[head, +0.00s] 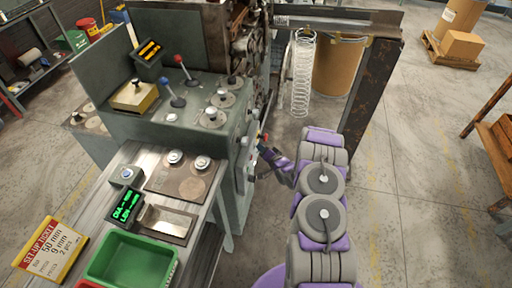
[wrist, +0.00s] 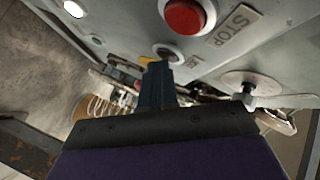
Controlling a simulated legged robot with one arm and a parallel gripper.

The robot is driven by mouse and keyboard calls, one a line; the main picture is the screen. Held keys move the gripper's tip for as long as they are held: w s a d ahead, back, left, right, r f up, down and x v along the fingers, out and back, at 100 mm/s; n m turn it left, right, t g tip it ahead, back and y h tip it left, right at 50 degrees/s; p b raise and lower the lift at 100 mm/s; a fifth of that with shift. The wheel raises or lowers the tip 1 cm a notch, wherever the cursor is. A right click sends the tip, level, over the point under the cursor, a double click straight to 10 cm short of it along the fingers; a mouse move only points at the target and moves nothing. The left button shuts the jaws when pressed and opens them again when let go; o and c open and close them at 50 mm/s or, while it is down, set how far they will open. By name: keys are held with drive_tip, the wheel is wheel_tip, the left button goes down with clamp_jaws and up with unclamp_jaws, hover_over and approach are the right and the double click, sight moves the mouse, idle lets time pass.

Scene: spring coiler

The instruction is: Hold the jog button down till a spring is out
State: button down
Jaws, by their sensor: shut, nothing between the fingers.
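My gripper (head: 268,152) is at the side panel of the grey coiler (head: 235,150). In the wrist view its dark fingers (wrist: 157,68) are closed together with nothing between them. Their tips are at the lower edge of a dark round button (wrist: 166,50) in a pale ring, with a small, hard-to-read label beside it. I cannot tell whether they touch or press it. A red button (wrist: 185,15) by a STOP plate (wrist: 236,24) sits just above. A long wire spring (head: 302,75) hangs at the machine's back right; coils also show in the wrist view (wrist: 97,107).
A rusty steel post (head: 365,105) and beam stand right of the spring, with a brown drum (head: 338,65) behind. A bench with a green bin (head: 128,262) and a set-up ticket (head: 50,250) is at left front.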

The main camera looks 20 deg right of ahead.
drive_tip(key=shift+s+d+p, duration=0.35)
drive_tip(key=shift+s+d, duration=0.1)
drive_tip(key=shift+d, duration=0.2)
drive_tip(key=shift+s+d+p, duration=0.4)
drive_tip(key=shift+s+d, duration=0.3)
drive_tip(key=shift+d, duration=0.35)
drive_tip(key=shift+s+d+p, duration=0.35)
drive_tip(key=shift+s+d, duration=0.35)
drive_tip(key=shift+d, duration=0.35)
